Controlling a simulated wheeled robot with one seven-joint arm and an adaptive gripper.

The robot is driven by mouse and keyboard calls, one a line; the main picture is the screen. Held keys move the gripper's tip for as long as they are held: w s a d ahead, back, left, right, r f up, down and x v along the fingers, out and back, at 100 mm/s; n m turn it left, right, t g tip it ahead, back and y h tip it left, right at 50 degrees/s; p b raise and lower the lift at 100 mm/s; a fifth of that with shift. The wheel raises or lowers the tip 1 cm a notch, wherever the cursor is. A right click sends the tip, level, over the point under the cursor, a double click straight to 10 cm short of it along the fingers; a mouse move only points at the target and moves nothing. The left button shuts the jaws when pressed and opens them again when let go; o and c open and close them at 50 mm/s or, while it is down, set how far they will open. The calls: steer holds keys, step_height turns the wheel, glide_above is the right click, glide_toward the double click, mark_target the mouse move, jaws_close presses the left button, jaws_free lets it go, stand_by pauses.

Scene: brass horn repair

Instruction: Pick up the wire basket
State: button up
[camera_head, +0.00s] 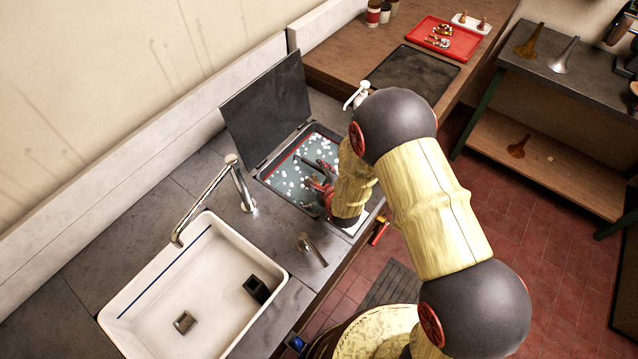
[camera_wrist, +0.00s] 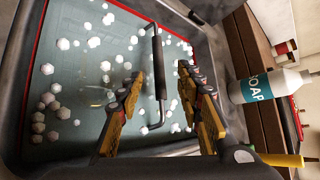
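The wire basket's dark handle (camera_wrist: 158,65) stands up from the teal, foam-dotted liquid in the open tank. The basket's body is hard to make out under the liquid. The tank (camera_head: 263,180) has a red line around its inside and shows in both views. My gripper (camera_wrist: 160,72) is open over the tank, one finger to each side of the handle in the wrist view. I see no contact between the fingers and the handle. In the head view my gripper (camera_head: 321,172) is over the tank's right part, and my wrist hides that side.
The tank's dark lid (camera_head: 268,105) stands open behind it. A white soap bottle (camera_wrist: 270,86) stands close beside the tank. A white sink (camera_head: 150,300) with a tap (camera_head: 240,185) lies to the left. A red tray (camera_head: 450,28) and black mat (camera_head: 405,72) lie on the far bench.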

mark_target(315, 167)
steer(key=shift+x, duration=3.45)
steer(key=shift+a, duration=0.15)
jaws_close()
